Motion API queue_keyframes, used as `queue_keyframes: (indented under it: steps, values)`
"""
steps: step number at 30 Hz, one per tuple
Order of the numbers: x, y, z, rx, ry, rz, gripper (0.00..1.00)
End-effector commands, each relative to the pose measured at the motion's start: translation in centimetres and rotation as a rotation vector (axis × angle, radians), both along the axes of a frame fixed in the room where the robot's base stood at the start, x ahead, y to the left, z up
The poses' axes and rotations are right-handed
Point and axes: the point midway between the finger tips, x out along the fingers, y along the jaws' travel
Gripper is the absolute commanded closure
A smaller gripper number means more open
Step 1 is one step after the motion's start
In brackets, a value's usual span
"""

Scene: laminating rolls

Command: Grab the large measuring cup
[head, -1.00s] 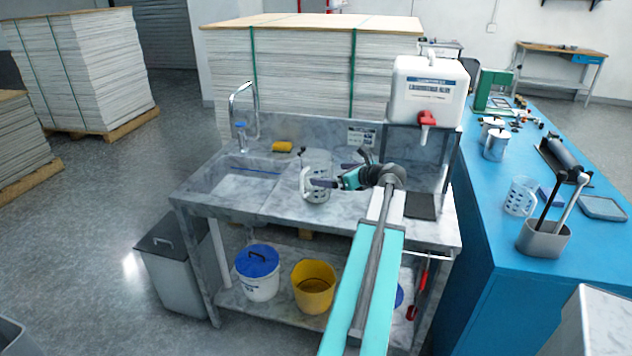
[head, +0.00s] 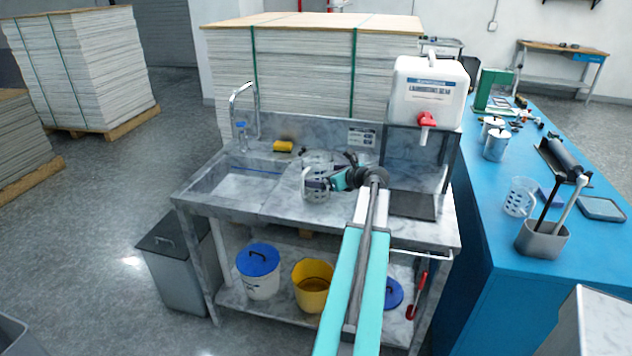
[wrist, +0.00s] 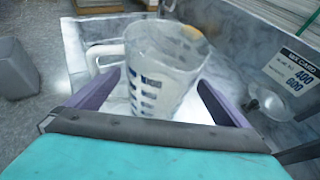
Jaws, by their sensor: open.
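The large measuring cup (head: 316,187) stands upright on the grey marbled sink counter, to the right of the basin. It is clear with dark markings and a white handle on its left. My gripper (head: 322,183) is at the cup in the head view, partly in front of it. In the wrist view the cup (wrist: 160,75) stands between the two purple fingers of my gripper (wrist: 160,100). The fingers are open, one on each side of the cup, with a gap showing at the right. The lower part of the cup is hidden by my gripper.
A white water container (head: 428,92) with a red tap stands on a rack at the counter's right. A yellow sponge (head: 283,146) lies behind the basin. Another clear measuring cup (head: 520,196) stands on the blue bench (head: 505,245). The counter's front left is clear.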

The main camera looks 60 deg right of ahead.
Motion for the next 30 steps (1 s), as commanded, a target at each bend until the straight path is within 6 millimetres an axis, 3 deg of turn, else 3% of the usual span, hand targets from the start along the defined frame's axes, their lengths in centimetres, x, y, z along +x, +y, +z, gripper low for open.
queue_keyframes:
  steps: [8, 25, 26, 30]
  values:
    - [2.4, -0.8, -1.0, 0.001, 0.000, 0.000, 0.00]
    - [2.4, -0.8, -1.2, 0.001, 0.000, -0.001, 0.00]
    - [2.4, -0.8, -1.2, 0.001, 0.000, -0.001, 0.02]
    - [2.4, -0.8, -1.2, 0.001, 0.000, -0.001, 0.25]
